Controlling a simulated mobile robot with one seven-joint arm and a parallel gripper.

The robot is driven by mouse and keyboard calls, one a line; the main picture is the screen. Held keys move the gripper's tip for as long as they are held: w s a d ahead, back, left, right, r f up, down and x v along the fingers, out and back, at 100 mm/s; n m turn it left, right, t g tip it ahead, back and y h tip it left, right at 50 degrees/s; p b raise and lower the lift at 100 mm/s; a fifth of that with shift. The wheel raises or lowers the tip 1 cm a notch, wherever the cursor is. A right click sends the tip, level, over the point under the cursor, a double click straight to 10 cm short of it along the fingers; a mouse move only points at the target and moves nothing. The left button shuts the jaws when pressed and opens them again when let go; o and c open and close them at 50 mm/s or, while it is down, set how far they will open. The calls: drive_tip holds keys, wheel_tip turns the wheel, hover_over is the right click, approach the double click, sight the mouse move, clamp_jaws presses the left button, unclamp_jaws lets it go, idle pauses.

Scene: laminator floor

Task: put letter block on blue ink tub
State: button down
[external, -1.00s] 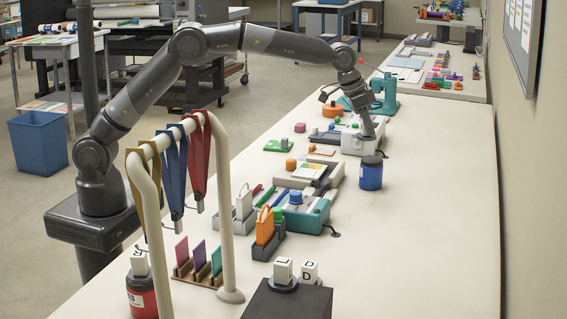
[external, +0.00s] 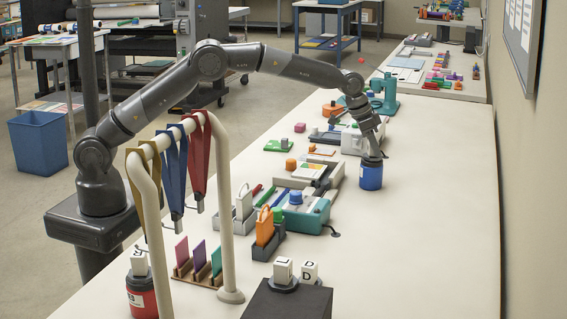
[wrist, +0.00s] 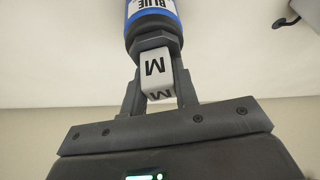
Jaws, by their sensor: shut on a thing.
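The blue ink tub (external: 371,175) stands upright on the long white table in the external view, dark lid up. Its blue label and dark lid also show in the wrist view (wrist: 152,14). My gripper (external: 373,150) is right over the tub's lid. In the wrist view my gripper (wrist: 157,82) is shut on a white letter block (wrist: 155,66) marked M, one finger on each side. The block lies against or just over the lid; I cannot tell whether they touch. The block is hidden in the external view.
A white and grey machine (external: 352,138) stands just left of the tub, and a teal press (external: 383,92) is behind. The table right of the tub is clear.

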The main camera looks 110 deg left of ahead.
drive_tip(key=c, duration=1.1)
unclamp_jaws()
drive_tip(key=shift+f, duration=0.15)
drive_tip(key=v, duration=1.2)
drive_tip(key=s+d+r+m, duration=0.1)
drive_tip(key=s+d+r, duration=0.3)
drive_tip(key=s+d, duration=0.3)
drive_tip(key=s+d+r+t, duration=0.1)
drive_tip(key=s+d+r, duration=0.4)
drive_tip(key=d, duration=0.4)
drive_tip(key=s+d+r+m, duration=0.1)
drive_tip(key=s+d+r, duration=0.2)
drive_tip(key=s+d, duration=0.45)
drive_tip(key=s+d+f, duration=0.2)
drive_tip(key=s+d, duration=0.2)
drive_tip(key=s, duration=0.4)
drive_tip(key=s+d+f+m+h, duration=0.1)
drive_tip(key=s+d+f, duration=0.2)
drive_tip(key=s, duration=0.5)
drive_tip(key=s+d+f+m, duration=0.1)
drive_tip(key=s+d+f, duration=0.2)
drive_tip(key=s+d, duration=0.2)
drive_tip(key=shift+s+d+f+h, duration=0.1)
drive_tip(key=shift+s+d+h, duration=0.1)
drive_tip(key=shift+s, duration=0.65)
drive_tip(key=shift+s+d+f+h, duration=0.1)
drive_tip(key=shift+s+d+h, duration=0.1)
drive_tip(key=shift+s, duration=0.65)
